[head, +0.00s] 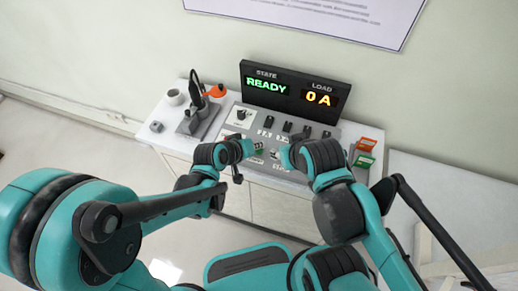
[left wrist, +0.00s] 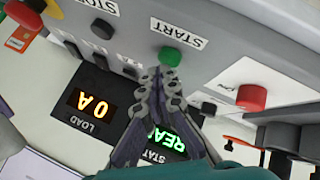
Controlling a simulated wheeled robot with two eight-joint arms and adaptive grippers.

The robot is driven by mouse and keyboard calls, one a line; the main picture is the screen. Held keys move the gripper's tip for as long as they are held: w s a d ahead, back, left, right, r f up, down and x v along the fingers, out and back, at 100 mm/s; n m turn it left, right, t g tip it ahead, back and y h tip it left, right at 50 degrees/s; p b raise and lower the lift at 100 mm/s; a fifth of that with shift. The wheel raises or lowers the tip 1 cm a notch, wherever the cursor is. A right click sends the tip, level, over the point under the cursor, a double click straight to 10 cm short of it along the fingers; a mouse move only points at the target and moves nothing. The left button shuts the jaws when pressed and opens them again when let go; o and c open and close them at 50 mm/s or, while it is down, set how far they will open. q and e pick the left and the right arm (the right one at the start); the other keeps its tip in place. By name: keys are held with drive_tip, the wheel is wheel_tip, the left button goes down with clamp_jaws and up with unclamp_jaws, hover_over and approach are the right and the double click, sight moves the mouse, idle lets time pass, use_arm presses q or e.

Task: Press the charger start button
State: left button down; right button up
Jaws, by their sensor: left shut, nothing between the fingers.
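The green START button (left wrist: 170,57) stands on the grey control panel (left wrist: 222,52), beside a white START label. My left gripper (left wrist: 167,74) is shut and empty, its fingertips right at the green button in the left wrist view. I cannot tell whether the tips touch it. In the head view the display (head: 295,93) reads READY and 0 A; it also shows upside down in the left wrist view (left wrist: 95,103). My right arm reaches to the panel's right part, but its fingers are too small and hidden to read.
A red button (left wrist: 251,97) sits on the same panel near START, and a STOP label (left wrist: 101,6) lies on the other side. Red and green boxes (head: 365,152) stand at the right.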

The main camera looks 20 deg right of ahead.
sight(257, 151)
use_arm(q)
drive_tip(key=shift+f+b, duration=0.5)
idle(0.3)
drive_tip(key=shift+r, duration=0.1)
drive_tip(key=shift+r+p, duration=0.75)
drive_tip(key=shift+r, duration=0.05)
wheel_tip(257, 151, up, 5)
drive_tip(key=p, duration=0.4)
drive_tip(key=shift+r, duration=0.1)
idle(0.9)
